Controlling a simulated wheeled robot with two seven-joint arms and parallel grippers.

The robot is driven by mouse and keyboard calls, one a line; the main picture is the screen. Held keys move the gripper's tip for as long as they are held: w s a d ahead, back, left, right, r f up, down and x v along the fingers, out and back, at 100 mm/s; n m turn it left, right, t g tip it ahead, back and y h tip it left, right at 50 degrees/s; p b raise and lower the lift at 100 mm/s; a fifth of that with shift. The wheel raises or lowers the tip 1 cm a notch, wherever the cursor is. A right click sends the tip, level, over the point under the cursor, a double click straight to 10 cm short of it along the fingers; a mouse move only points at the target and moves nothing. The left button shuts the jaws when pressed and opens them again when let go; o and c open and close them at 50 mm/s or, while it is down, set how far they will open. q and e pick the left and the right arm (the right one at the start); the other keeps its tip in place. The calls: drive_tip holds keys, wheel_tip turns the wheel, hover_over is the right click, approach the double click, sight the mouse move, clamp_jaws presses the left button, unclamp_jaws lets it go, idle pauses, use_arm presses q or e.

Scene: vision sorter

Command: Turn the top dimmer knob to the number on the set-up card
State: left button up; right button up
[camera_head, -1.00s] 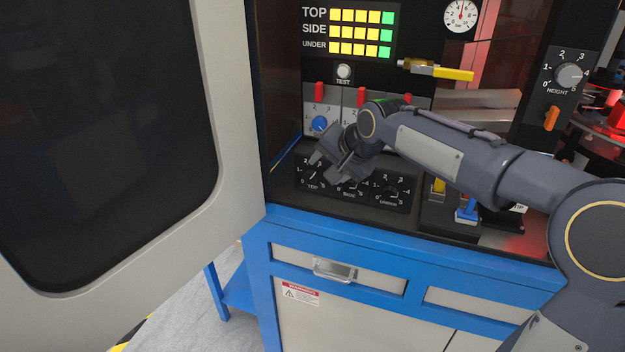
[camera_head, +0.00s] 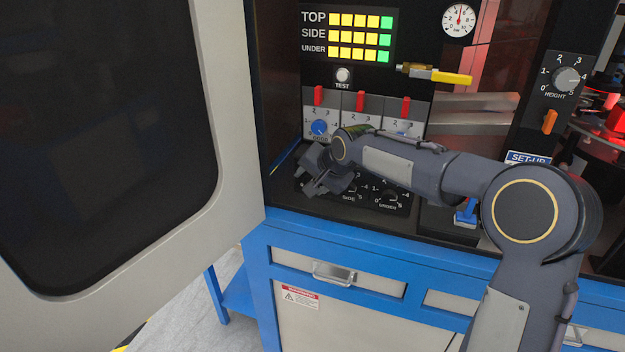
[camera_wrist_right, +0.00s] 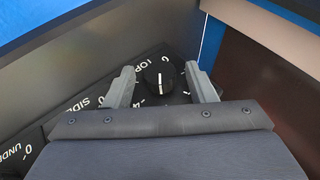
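My right gripper (camera_head: 318,180) is over the left end of the black dimmer panel (camera_head: 408,204), where it hides the top knob in the head view. In the right wrist view the black top dimmer knob (camera_wrist_right: 158,76) with its white pointer line shows between the two fingers of the open gripper (camera_wrist_right: 160,72). A gap shows on each side of the knob. The number under the pointer cannot be read. The set-up card (camera_head: 528,158) shows only its blue heading; my right arm hides the rest. My left gripper is not in view.
The side knob (camera_head: 349,189) and under knob (camera_head: 389,195) are close to the right of the gripper. A blue dial (camera_head: 319,127) and red levers (camera_head: 360,100) are behind. The open cabinet door (camera_head: 232,120) stands at the left. A height knob (camera_head: 567,79) is at the right.

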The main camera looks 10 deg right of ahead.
drive_tip(key=c, duration=0.9)
drive_tip(key=p, duration=0.2)
drive_tip(key=shift+a+r+g+h+p, duration=0.2)
drive_tip(key=shift+r+g+h+p, duration=0.1)
drive_tip(key=shift+g+h, duration=0.1)
drive_tip(key=shift+f, duration=0.1)
drive_tip(key=shift+d+f, duration=0.1)
drive_tip(key=shift+f, duration=0.05)
drive_tip(key=o, duration=1)
drive_tip(key=v, duration=0.7)
drive_tip(key=shift+s+r, duration=0.1)
drive_tip(key=shift+r, duration=0.3)
